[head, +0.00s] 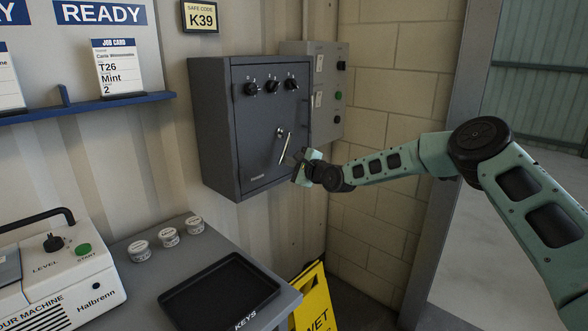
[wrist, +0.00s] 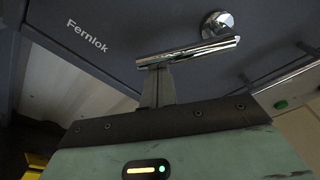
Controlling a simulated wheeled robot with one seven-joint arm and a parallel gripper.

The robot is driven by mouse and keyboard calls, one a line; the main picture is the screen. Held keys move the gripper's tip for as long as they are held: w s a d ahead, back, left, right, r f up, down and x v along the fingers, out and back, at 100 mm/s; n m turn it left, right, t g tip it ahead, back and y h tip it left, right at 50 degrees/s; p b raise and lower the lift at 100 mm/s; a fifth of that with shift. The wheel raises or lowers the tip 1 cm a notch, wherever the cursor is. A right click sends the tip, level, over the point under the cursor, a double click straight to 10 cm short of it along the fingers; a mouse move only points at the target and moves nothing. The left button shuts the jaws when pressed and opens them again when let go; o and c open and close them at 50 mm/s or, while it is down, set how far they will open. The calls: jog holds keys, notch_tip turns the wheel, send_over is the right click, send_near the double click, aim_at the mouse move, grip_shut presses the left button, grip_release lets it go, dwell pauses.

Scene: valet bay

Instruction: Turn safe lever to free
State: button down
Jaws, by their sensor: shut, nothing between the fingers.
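The dark grey safe (head: 222,130) hangs on the wall in the head view, with its door shut. Its chrome lever (head: 284,146) sits on the lower right of the door, slanting steeply with its free end low. In the wrist view the lever (wrist: 190,51) and its round hub (wrist: 217,23) show clearly near the "Fernlok" lettering. My gripper (head: 297,157) is just right of the lever's lower part. Its fingers (wrist: 157,70) are shut and empty, with the tips at the lever's edge near its free end. I cannot tell whether they touch it.
Three black knobs (head: 271,87) line the safe door's top. A grey switch box (head: 330,75) is beside the safe at right. Below are a table with a black tray (head: 222,288), small tins (head: 168,237) and a machine (head: 50,270). A yellow sign (head: 314,304) stands on the floor.

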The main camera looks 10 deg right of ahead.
aim_at(281, 158)
jog(key=a+m+b, duration=0.1)
jog(key=m, duration=0.1)
jog(key=s+a+r+m+b, duration=0.1)
jog(key=m, duration=0.1)
jog(key=s+a+r+m+g+b, duration=0.1)
jog(key=shift+s+a+r+m, duration=0.1)
jog(key=shift+s+r+m, duration=0.05)
jog(key=shift+m, duration=0.25)
jog(key=shift+s+a+r+m+g+y, duration=0.15)
jog(key=shift+a+r+m+y, duration=0.1)
jog(key=shift+r+m, duration=0.5)
jog(key=shift+s+a+r+m+g+y, duration=0.2)
jog(key=shift+r+m, duration=0.35)
jog(key=shift+m, duration=0.45)
jog(key=shift+s+a+r+m+g+y, duration=0.15)
jog(key=shift+a+r+m, duration=0.15)
jog(key=shift+r+m, duration=0.45)
jog(key=shift+f+b, duration=0.1)
jog(key=shift+b, duration=0.2)
jog(key=f+b, duration=0.2)
jog(key=f, duration=0.1)
jog(key=f+b, duration=0.1)
jog(key=b, duration=0.1)
jog(key=shift+w+a+f, duration=0.2)
jog(key=shift+w+f, duration=0.1)
jog(key=shift+f, duration=0.1)
jog(key=b+v, duration=0.1)
jog(key=v, duration=0.9)
jog(key=shift+r+b, duration=0.35)
jog(key=shift+b, duration=0.05)
